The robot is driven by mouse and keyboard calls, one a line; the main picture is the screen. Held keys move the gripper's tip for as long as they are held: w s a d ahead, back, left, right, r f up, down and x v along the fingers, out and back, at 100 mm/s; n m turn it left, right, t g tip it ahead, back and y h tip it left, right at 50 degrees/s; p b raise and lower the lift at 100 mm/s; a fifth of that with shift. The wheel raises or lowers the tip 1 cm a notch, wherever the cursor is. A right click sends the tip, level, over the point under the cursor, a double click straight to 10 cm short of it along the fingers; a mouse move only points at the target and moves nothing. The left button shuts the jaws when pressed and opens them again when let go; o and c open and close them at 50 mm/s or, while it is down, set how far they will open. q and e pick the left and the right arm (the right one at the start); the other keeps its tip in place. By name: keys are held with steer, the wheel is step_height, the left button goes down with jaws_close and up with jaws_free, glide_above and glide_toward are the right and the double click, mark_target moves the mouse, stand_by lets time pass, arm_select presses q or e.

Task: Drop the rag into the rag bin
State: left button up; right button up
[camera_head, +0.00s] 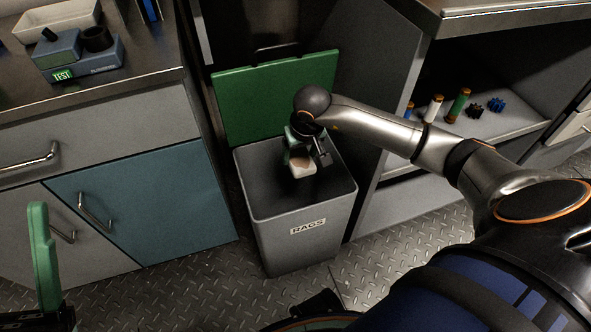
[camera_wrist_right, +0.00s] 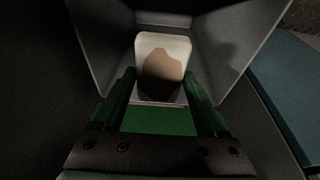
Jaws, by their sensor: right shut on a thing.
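The rag (camera_head: 303,167) is a pale cloth with a brown stain. It also shows in the right wrist view (camera_wrist_right: 176,44). My right gripper (camera_head: 301,148) is shut on it and holds it at the mouth of the grey rag bin (camera_head: 299,250), within the rim as seen from my head. The bin has a label reading RAGS. Its walls surround the rag in the right wrist view, where the green fingers (camera_wrist_right: 162,92) flank it. A green finger of my left gripper (camera_head: 42,256) shows at the lower left; its opening cannot be judged.
A green panel (camera_head: 273,92) stands upright behind the bin. A cabinet with a teal door (camera_head: 145,205) is to its left, with a tester (camera_head: 78,58) on top. A shelf (camera_head: 490,124) with small cylinders and dark gears is to its right. The patterned metal floor is clear in front.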

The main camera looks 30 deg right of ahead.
steer(key=shift+f+b, duration=1.1)
steer(key=shift+f, duration=0.85)
arm_select(q)
steer(key=f, duration=0.3)
steer(key=shift+w+d+f, duration=0.1)
steer(key=shift+d+f, duration=0.05)
steer(key=shift+d, duration=0.1)
arm_select(e)
steer(key=o, duration=1.5)
steer(key=shift+r, duration=0.1)
steer(key=p+v, duration=0.4)
steer(key=v, duration=0.7)
steer(key=shift+w+r+p, duration=0.1)
steer(key=shift+r+p, duration=0.15)
steer(key=shift+p, duration=0.05)
arm_select(q)
steer(key=shift+a+r, duration=0.15)
steer(key=shift+r, duration=1.2)
steer(key=shift+a+r, duration=0.15)
steer(key=shift+r, duration=1.2)
arm_select(e)
steer(key=shift+s+r, duration=0.25)
steer(key=shift+r, duration=0.25)
